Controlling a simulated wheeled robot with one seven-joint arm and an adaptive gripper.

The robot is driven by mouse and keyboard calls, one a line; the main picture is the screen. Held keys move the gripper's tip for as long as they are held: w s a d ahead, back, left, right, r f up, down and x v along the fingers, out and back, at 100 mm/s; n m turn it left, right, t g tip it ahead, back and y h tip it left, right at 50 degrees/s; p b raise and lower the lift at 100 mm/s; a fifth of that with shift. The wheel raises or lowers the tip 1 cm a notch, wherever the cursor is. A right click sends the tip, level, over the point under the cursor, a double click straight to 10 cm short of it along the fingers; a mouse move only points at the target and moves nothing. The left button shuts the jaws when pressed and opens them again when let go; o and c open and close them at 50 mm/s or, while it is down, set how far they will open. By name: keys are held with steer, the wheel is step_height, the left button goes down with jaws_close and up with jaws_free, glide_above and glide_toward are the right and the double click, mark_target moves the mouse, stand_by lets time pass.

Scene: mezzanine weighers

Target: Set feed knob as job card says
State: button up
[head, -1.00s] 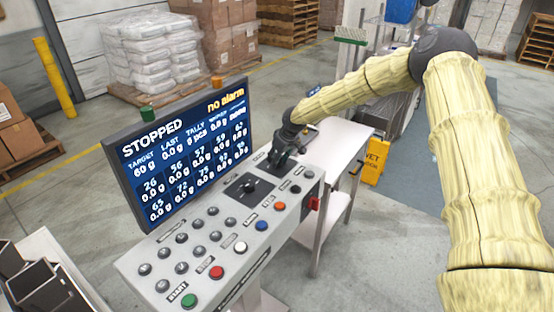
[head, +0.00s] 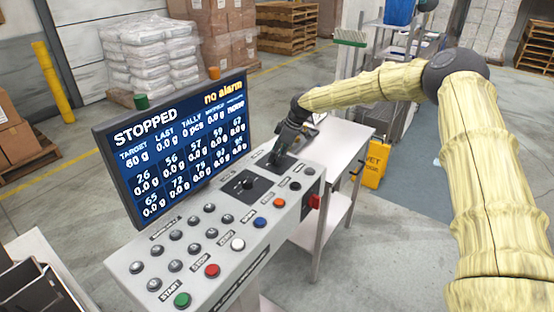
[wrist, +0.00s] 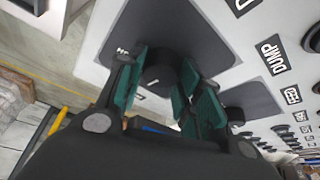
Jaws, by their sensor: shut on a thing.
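The weigher's control panel (head: 215,262) carries two dark rotary knobs on black plates. My gripper (head: 277,158) is at the farther knob, near the panel's far end. In the wrist view its green finger pads are closed around this black round knob (wrist: 160,74), which has a pale pointer mark. No job card is readable.
The screen (head: 180,150) behind the panel reads STOPPED, no alarm, target 60 g. Several push buttons cover the panel's near part, including green START (head: 182,300) and red STOP (head: 212,270). A red box (head: 314,202) is on its right side. A white bench (head: 335,150) stands beyond.

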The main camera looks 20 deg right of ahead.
steer(key=shift+d+n+b, duration=0.15)
steer(key=shift+n+b, duration=0.2)
steer(key=shift+n, duration=0.25)
steer(key=o, duration=1)
steer(key=shift+r, duration=0.1)
steer(key=v, duration=1.1)
steer(key=shift+d+r, duration=0.35)
